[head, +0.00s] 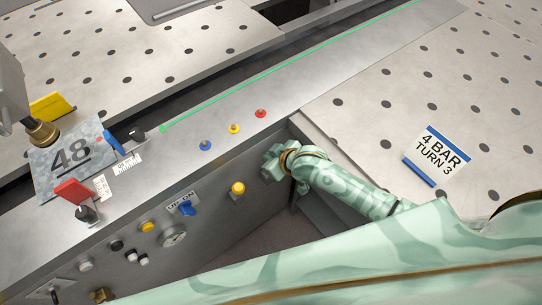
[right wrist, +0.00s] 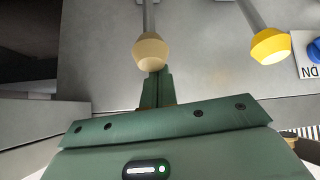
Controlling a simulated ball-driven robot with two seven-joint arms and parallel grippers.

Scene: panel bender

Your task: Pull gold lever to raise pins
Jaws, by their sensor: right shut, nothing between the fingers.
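A pale gold knob on a grey rod, which looks like the gold lever (right wrist: 151,50), stands on the grey front panel in the right wrist view. I cannot make it out in the head view, where my right gripper is in that area. My right gripper (head: 271,164) is shut and empty beside the panel. In the right wrist view its closed fingers (right wrist: 157,78) are just below the gold knob; I cannot tell if they touch it. A brighter yellow knob (right wrist: 270,46) is to the right; it also shows in the head view (head: 238,188). My left gripper is not in view.
Blue, yellow and red pins (head: 234,128) stand on the ledge above. A perforated table (head: 370,80) with a "4 BAR TURN 3" sign (head: 437,152) lies at right.

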